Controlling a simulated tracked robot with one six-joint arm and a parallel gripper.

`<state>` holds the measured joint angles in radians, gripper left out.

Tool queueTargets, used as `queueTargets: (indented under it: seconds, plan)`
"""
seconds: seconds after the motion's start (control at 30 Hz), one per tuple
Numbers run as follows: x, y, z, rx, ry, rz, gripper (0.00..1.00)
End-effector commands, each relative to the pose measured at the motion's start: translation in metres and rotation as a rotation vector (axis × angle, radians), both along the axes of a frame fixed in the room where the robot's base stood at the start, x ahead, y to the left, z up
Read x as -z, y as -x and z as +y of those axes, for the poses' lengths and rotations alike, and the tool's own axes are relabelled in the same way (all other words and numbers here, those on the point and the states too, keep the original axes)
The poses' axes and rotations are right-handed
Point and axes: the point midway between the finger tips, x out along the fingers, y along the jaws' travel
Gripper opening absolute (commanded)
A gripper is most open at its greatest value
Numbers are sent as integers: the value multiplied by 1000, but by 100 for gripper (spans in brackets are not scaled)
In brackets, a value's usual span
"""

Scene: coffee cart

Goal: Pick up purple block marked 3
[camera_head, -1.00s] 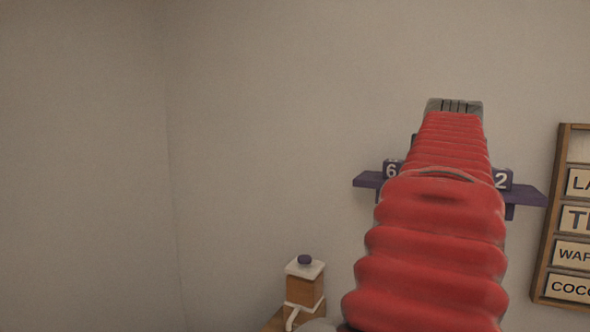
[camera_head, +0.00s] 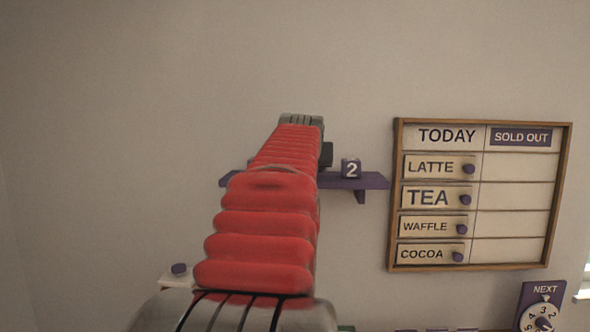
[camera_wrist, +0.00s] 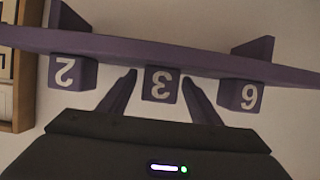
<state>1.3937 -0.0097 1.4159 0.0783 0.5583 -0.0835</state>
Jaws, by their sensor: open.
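The purple block marked 3 (camera_wrist: 160,85) sits on a purple wall shelf (camera_wrist: 205,64), shown upside down in the wrist view, between the blocks marked 2 and 6. My gripper (camera_wrist: 157,82) is open, with one finger on each side of the block marked 3. There is a visible gap beside each finger, and I cannot tell how deep the fingers reach. In the head view my red arm hides the block marked 3 and the middle of the shelf (camera_head: 372,181).
Block 2 (camera_wrist: 73,72) and block 6 (camera_wrist: 240,95) flank my fingers closely; block 2 also shows in the head view (camera_head: 351,168). A menu board (camera_head: 480,124) hangs right of the shelf. A dial marked NEXT (camera_head: 541,316) stands lower right. A white-topped box (camera_head: 178,279) is lower left.

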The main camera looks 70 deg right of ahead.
Motion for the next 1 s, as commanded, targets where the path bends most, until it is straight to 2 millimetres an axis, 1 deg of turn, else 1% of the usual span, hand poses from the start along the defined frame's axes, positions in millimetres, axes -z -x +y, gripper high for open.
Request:
queueTargets:
  seconds: [0.33, 0.37, 0.9, 1.0]
  plan:
    - [0, 0, 0, 0, -1, 0, 58]
    - [0, 0, 0, 0, -1, 0, 56]
    - [0, 0, 0, 0, -1, 0, 18]
    - [0, 0, 0, 0, 0, 0, 13]
